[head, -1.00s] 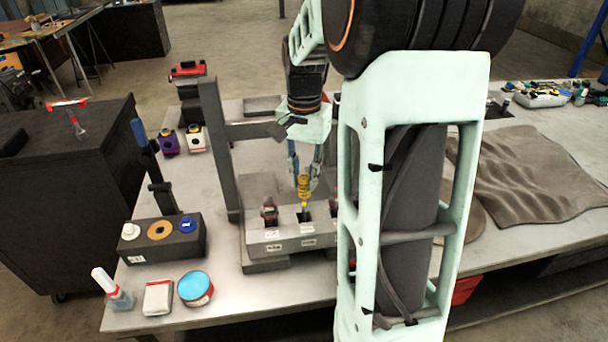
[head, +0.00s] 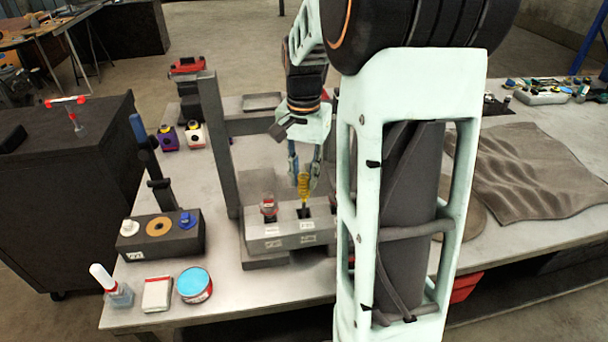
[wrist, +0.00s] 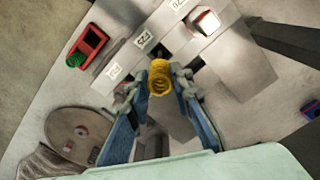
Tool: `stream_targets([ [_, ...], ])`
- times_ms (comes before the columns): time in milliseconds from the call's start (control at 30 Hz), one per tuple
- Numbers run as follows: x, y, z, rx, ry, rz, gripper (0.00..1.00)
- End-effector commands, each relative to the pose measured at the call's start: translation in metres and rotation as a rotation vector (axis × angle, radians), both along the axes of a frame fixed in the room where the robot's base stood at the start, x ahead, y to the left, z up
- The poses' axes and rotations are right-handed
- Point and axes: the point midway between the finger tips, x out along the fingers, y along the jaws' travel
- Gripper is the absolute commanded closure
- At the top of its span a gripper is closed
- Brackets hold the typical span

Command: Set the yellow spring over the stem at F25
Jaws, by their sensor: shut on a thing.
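The yellow spring (head: 304,184) is held upright between the fingertips of my gripper (head: 304,178), over the grey block (head: 282,239) with labelled stations. It also shows in the wrist view (wrist: 160,78), where both blue fingers of my gripper (wrist: 160,87) close on it from either side. A label reading F25 (wrist: 143,40) lies on the block just beyond the spring.
A red-topped part (head: 268,205) stands in the block left of the spring. A grey post frame (head: 222,145) rises behind and left. A dark holder (head: 160,240) with rings, a blue tin (head: 195,284) and a cloth (head: 545,175) lie on the bench.

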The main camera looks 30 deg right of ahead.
Motion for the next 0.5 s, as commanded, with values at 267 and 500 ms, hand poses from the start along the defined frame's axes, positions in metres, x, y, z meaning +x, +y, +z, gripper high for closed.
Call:
stream_targets([
  [267,0.0001,0.0001,-0.0021,0.000,0.000,0.000,1.00],
  [500,0.0001,0.0001,-0.0095,0.000,0.000,0.000,1.00],
])
